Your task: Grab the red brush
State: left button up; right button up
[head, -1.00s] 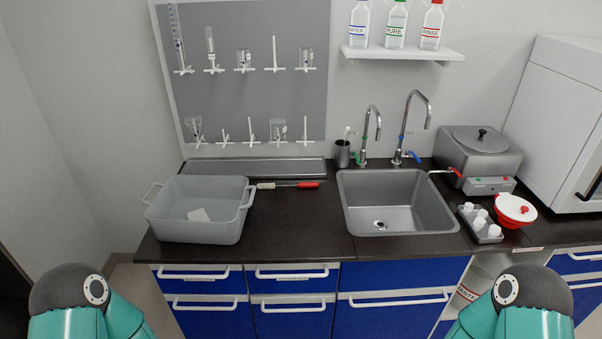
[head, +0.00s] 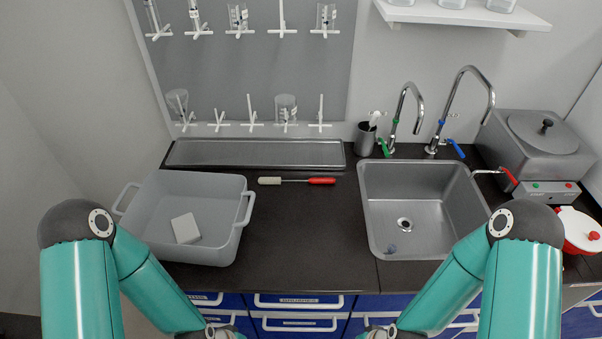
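The red brush (head: 297,181) lies flat on the dark counter, between the grey tub and the sink. Its red handle points right and its pale bristle end points left, near the tub's right handle. My two teal arms come in from the lower left and lower right and reach toward the bottom centre. Both grippers are outside the picture, below its bottom edge. Nothing touches the brush.
A grey tub (head: 153,200) with a white block (head: 186,228) inside stands left of the brush. The sink (head: 377,240) is to the right, with two taps behind it. A metal tray (head: 255,153) lies behind the brush. The counter in front is clear.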

aim_at(261, 179)
jog(key=z, duration=1.9)
jog(key=i, duration=0.1)
jog(key=u, duration=2.75)
jog(key=k, duration=0.75)
jog(key=z, duration=0.35)
